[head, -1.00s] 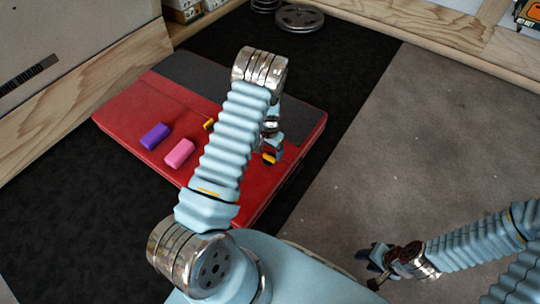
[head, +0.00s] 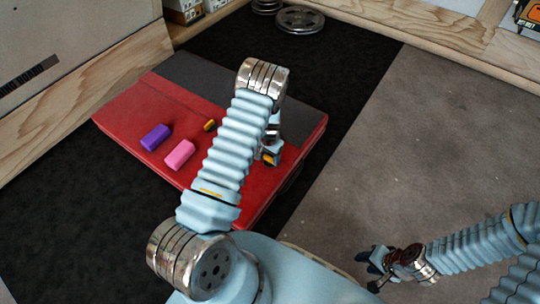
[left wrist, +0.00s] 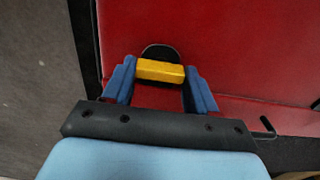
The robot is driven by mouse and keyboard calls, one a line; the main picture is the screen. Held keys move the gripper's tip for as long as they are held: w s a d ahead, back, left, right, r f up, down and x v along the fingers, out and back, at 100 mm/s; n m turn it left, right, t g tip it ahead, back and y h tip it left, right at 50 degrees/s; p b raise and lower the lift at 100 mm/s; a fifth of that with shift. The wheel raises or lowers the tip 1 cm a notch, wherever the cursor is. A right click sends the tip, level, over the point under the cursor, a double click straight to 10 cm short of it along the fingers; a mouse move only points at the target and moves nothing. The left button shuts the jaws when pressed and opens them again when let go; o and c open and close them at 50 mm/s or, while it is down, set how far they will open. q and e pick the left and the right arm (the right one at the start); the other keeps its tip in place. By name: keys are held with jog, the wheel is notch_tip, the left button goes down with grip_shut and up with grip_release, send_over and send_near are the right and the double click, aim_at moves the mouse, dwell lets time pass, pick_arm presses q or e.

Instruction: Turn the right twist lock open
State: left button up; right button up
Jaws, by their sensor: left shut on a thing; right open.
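The right twist lock, a yellow bar (left wrist: 160,70) on a dark rounded base, is on the red surface in the left wrist view. My left gripper (left wrist: 160,76) has its blue fingers at the two ends of the bar and is shut on it. The bar lies across the picture, from finger to finger. In the head view my left gripper (head: 270,155) is low over the right part of the red pad (head: 125,110), and the lock is mostly hidden there. The left twist lock (head: 210,125), small and yellow, shows beside my forearm. My right gripper (head: 372,269) is open and empty, low at the right.
A purple block (head: 155,137) and a pink block (head: 180,155) lie on the pad, left of my arm. Weight plates (head: 300,19) lie on the black mat behind. Wooden edging (head: 85,85) runs along the left. The grey floor at the right is clear.

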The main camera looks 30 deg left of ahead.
pick_arm(q)
jog(key=n+b, duration=0.1)
jog(key=n, duration=0.2)
jog(key=shift+n, duration=0.4)
jog(key=n+b, duration=0.1)
jog(key=n, duration=0.3)
jog(key=shift+n, duration=0.3)
jog(key=n, duration=0.4)
jog(key=shift+d+n, duration=0.1)
jog(key=shift+n, duration=0.2)
jog(key=n, duration=0.4)
jog(key=shift+n, duration=0.6)
jog(key=o, duration=1.1)
jog(key=shift+c, duration=0.2)
